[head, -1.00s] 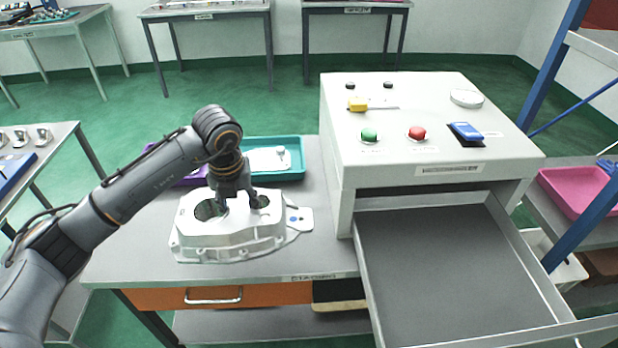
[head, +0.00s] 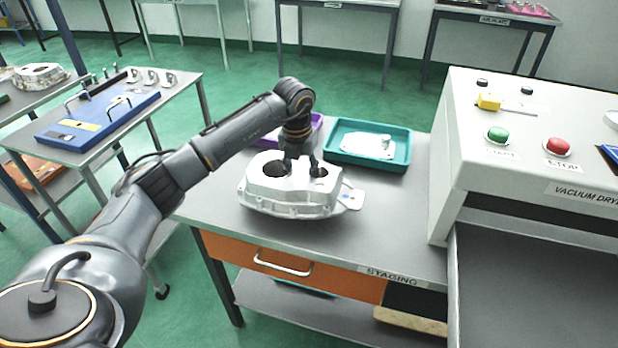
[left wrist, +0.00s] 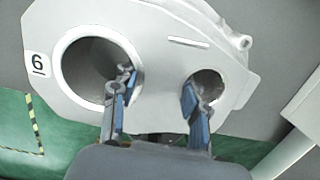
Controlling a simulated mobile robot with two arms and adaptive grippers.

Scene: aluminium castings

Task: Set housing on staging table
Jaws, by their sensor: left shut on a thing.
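The housing (head: 265,197) is a pale metal casting with two round openings in its top, at the staging table (head: 400,225). My left gripper (head: 301,170) comes down on it from above, shut on it. In the left wrist view, one finger of the gripper (left wrist: 160,85) reaches into each opening of the housing (left wrist: 160,60), with the wall between them in its grasp. A "6" is marked beside the larger opening. The housing looks level and low over the table top; I cannot tell whether its underside touches. My right gripper is out of view.
A teal tray (head: 336,158) with a pale part in it and a purple tray (head: 318,124) stand behind the housing. The vacuum dryer (head: 448,170) borders the table on the right. The table top right of the housing is clear. A blue board (head: 62,137) lies on another table at left.

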